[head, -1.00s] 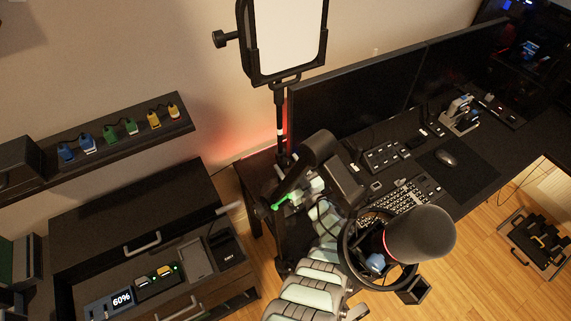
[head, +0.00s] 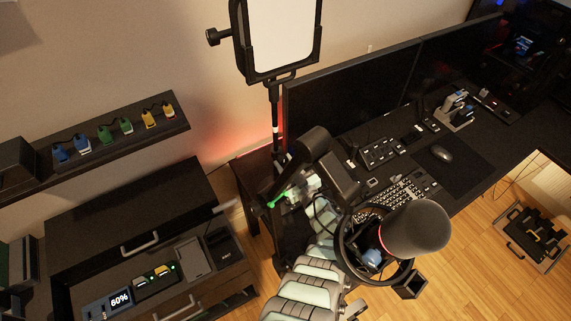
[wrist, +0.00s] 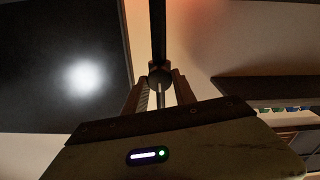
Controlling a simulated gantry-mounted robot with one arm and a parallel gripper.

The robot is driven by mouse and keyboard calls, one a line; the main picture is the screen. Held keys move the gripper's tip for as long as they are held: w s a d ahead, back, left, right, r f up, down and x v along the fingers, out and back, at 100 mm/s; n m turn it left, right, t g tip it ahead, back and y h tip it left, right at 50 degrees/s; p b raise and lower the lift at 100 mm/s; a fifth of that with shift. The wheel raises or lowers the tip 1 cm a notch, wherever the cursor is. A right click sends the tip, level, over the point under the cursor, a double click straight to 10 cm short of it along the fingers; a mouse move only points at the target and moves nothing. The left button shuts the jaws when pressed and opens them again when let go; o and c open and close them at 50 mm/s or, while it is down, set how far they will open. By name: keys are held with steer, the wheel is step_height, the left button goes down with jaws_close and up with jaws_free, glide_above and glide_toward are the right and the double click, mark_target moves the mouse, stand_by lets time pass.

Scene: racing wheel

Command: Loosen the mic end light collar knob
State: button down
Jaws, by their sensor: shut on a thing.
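In the wrist view, a small dark round collar knob (wrist: 160,76) sits on a thin black upright pole (wrist: 158,30). My gripper (wrist: 160,88) is shut on this knob, with one finger at each side of it. In the head view, the light panel (head: 280,40) stands on its black pole (head: 275,118) left of the monitors. My mint-and-grey arm reaches up from the bottom toward the foot of that pole. The black mic boom hides much of the gripper there, and I cannot make out the held knob in that view.
The large microphone (head: 417,228) and the steering wheel (head: 350,255) are close to the right of my arm. Dark monitors (head: 350,90) stand behind the desk. A drawer cabinet (head: 140,230) and a wall shelf (head: 110,135) are at left.

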stand_by(0.3)
steer(key=shift+s+a+f+n, duration=0.1)
steer(key=shift+f+n, duration=0.05)
steer(key=shift+n, duration=0.45)
steer(key=shift+s+f+n, duration=0.1)
steer(key=shift+n, duration=0.5)
steer(key=shift+w+n+b, duration=0.1)
steer(key=shift+n+b, duration=0.2)
steer(key=shift+n, duration=0.1)
steer(key=n+b, duration=0.2)
steer(key=n, duration=0.1)
steer(key=shift+f, duration=0.15)
steer(key=n+b, duration=0.5)
steer(key=b, duration=0.1)
steer(key=shift+n, duration=0.3)
steer(key=n+b, duration=0.3)
steer(key=shift+n+b, duration=0.4)
steer(key=shift+r+n+b, duration=0.2)
steer(key=shift+n+b, duration=0.1)
